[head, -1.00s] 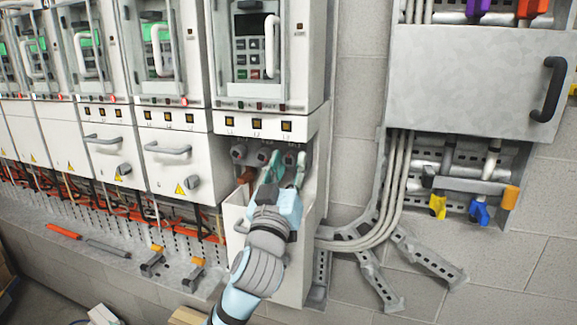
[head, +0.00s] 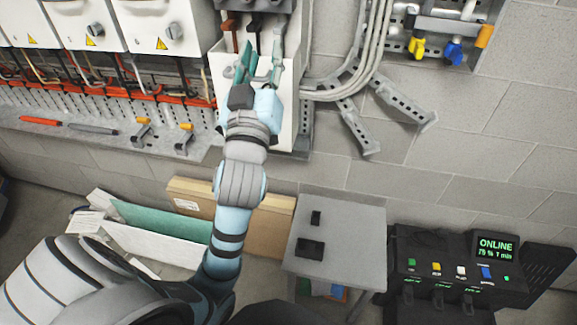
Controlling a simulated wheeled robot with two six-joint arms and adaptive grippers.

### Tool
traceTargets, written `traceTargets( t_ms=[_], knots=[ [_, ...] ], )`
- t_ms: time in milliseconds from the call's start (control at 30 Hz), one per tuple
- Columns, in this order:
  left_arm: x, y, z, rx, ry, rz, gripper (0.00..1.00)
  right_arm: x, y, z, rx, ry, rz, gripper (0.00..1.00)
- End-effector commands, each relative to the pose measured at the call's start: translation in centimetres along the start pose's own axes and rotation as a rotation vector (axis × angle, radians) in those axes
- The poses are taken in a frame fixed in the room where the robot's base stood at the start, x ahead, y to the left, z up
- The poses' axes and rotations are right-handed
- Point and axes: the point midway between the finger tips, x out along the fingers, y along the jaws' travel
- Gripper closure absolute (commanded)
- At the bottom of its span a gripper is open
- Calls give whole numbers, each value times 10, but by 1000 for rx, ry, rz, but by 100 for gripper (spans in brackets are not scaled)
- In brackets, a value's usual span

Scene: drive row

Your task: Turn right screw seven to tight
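In the head view my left gripper (head: 261,60) reaches up into the open lower compartment (head: 222,85) of the rightmost drive cabinet. Its two teal fingers stand apart, with nothing visible held between them. Dark terminals (head: 262,5) show at the top edge just above the fingertips, with a brown lead (head: 231,36) to the left. I cannot make out a number or a screw head on them, so I cannot tell which is right screw seven. I cannot tell whether the fingertips touch anything. My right gripper is not in view.
A ledge left of the compartment holds a red bar (head: 40,120), a grey bar (head: 92,128) and T-shaped tools (head: 143,131). Conduits (head: 352,65) and metal struts (head: 357,125) are to the right. Below stand a grey table (head: 345,235), cardboard (head: 275,222) and a black console (head: 440,262).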

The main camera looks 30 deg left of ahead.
Motion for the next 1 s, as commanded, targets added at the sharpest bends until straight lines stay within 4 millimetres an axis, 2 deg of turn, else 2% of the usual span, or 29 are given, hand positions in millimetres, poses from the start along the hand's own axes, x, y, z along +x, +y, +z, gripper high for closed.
traceTargets(
  t_ms=[467,800,1000],
  knots=[
    [-1,-4,132,142,-239,44,67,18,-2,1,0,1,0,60],
    [-20,-17,230,228,-416,77,67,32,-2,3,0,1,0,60],
    [-37,-27,280,268,-507,93,67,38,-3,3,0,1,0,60]
  ],
)
